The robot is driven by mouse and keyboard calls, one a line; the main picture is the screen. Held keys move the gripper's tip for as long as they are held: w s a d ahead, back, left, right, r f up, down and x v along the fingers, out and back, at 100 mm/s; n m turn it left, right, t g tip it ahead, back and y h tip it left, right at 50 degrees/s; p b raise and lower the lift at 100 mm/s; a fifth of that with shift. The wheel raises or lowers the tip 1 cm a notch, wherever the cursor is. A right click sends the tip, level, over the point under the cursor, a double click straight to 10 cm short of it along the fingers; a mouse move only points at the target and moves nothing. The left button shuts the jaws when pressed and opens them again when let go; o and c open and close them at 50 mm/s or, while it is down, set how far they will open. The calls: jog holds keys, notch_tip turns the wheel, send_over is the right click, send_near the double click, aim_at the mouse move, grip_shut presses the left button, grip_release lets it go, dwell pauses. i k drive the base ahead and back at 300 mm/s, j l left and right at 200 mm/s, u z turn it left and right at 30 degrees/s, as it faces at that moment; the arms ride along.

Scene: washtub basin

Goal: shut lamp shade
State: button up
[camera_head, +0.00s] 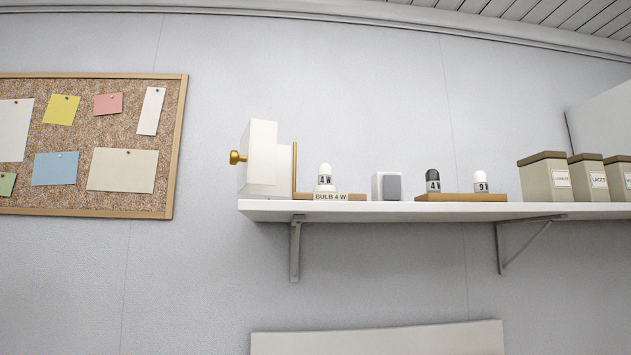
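A white boxy fixture (268,160) stands at the left end of the wall shelf, and I take it to be the lamp. A brass knob (237,157) sticks out of its left face. A thin upright brass strip (295,166) shows at its right side. The front panel looks slightly tilted; I cannot tell whether the shade is open or shut, as its inside is hidden. My gripper is not in view.
The white shelf (400,211) on brackets also holds a bulb on a tray labelled "BULB 4 W" (340,197), a grey-white block (386,187), two bulbs on a wooden tray (460,197), and lidded boxes (549,180). A corkboard (120,130) hangs left.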

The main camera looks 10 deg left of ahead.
aim_at(264, 166)
jog(key=u, duration=0.95)
